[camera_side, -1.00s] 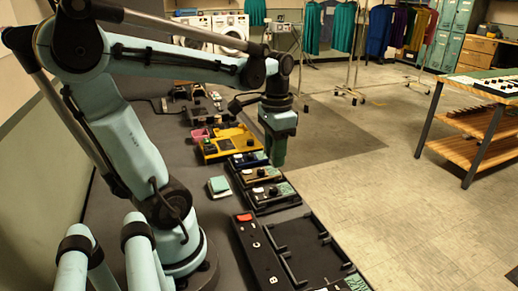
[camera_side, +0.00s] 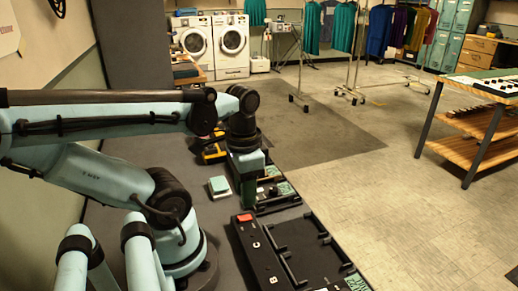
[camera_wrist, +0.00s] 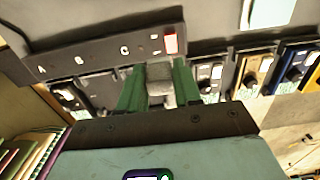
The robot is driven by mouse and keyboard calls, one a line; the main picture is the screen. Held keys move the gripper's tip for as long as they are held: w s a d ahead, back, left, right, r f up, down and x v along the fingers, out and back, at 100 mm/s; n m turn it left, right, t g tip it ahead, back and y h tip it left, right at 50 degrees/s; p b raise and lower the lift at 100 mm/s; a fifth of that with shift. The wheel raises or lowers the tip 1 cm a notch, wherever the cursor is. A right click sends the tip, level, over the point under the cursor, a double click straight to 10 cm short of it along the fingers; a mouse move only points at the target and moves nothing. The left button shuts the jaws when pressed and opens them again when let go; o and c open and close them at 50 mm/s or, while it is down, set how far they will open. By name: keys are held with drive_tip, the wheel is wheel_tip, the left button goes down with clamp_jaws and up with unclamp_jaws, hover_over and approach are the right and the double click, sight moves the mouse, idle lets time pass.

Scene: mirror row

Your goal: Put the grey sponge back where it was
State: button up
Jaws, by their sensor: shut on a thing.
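The grey sponge (camera_wrist: 160,75) is between the two green fingers of my gripper (camera_wrist: 158,92) in the wrist view, and the fingers are shut on it. In the side view my gripper (camera_side: 248,192) points down over the row of small black trays, just beyond the lettered black strip (camera_side: 262,255). The sponge cannot be made out there. In the wrist view the sponge shows just below the red-marked end of the strip (camera_wrist: 95,62). I cannot tell whether the sponge touches anything below it.
A large black divided tray (camera_side: 318,232) lies at the near end of the row. A red block (camera_side: 244,218) sits on the strip's end. A pale green-topped pad (camera_side: 219,186) lies left of my gripper. Trays with knobs (camera_side: 284,188) stand close by. A yellow tray (camera_side: 213,155) is partly hidden behind my arm.

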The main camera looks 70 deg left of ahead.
drive_tip(key=a+f, duration=0.1)
drive_tip(key=a, duration=0.2)
drive_tip(key=s+a+f, duration=0.1)
drive_tip(key=a+f, duration=0.1)
drive_tip(key=s+a+f, duration=0.1)
drive_tip(key=a+f, duration=0.1)
drive_tip(key=a, duration=0.1)
drive_tip(key=shift+s+a+f, duration=0.15)
drive_tip(key=shift+a+f, duration=0.05)
drive_tip(key=shift+a, duration=0.1)
drive_tip(key=shift+f, duration=1.95)
drive_tip(key=shift+f, duration=0.1)
drive_tip(key=o, duration=1)
drive_tip(key=shift+r, duration=6.1)
drive_tip(key=w+d+t, duration=0.7)
drive_tip(key=w+d, duration=0.7)
drive_tip(key=w, duration=0.1)
drive_tip(key=shift+d+r, duration=0.3)
drive_tip(key=shift+d, duration=0.05)
